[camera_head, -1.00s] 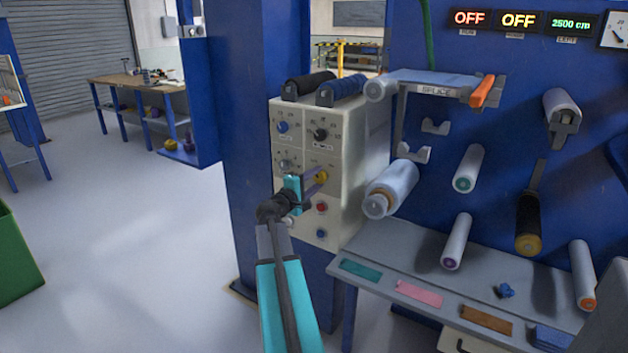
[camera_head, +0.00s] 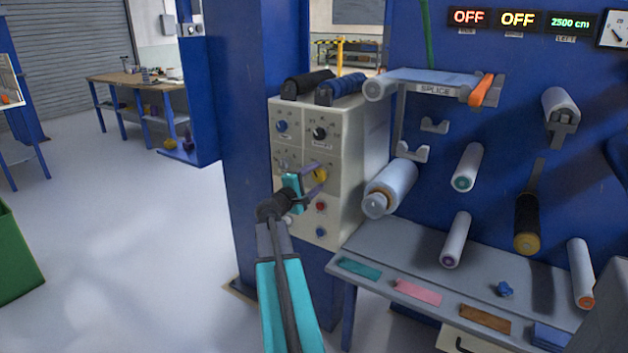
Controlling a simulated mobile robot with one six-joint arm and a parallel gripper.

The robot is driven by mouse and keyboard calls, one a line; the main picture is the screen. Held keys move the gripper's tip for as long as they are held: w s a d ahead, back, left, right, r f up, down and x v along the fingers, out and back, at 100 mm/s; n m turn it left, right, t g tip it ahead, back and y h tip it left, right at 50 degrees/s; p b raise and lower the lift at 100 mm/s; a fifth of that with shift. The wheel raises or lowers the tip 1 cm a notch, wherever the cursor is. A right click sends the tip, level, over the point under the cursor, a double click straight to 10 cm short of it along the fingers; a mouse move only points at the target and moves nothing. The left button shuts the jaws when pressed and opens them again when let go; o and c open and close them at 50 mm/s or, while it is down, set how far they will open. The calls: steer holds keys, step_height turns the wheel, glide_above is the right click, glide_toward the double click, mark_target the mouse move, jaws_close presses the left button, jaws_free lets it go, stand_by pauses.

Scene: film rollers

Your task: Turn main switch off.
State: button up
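A cream control box (camera_head: 350,160) on the blue frame carries several knobs and buttons. Its labels are too small to read, so I cannot tell which is the main switch. My gripper (camera_head: 318,178) is in front of the box at the yellow knob (camera_head: 321,174). Its two purple fingers are apart, one above and one below the knob; whether they touch it I cannot tell. Above are a blue knob (camera_head: 282,126) and a black knob (camera_head: 319,133). A red button (camera_head: 320,206) and a blue button (camera_head: 320,232) are below. My gripper partly hides the box's left side.
Two display signs read OFF (camera_head: 469,17) at the upper right, beside a green 2500 cm readout (camera_head: 570,23). Film rollers (camera_head: 390,188) stick out right of the box, above a grey shelf (camera_head: 400,253). The floor at left is open, with a green bin (camera_head: 18,258) at the edge.

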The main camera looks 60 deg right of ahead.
steer(key=shift+a, duration=0.15)
steer(key=shift+a, duration=0.2)
steer(key=a, duration=1.3)
steer(key=shift+b, duration=0.3)
steer(key=shift+w, duration=0.1)
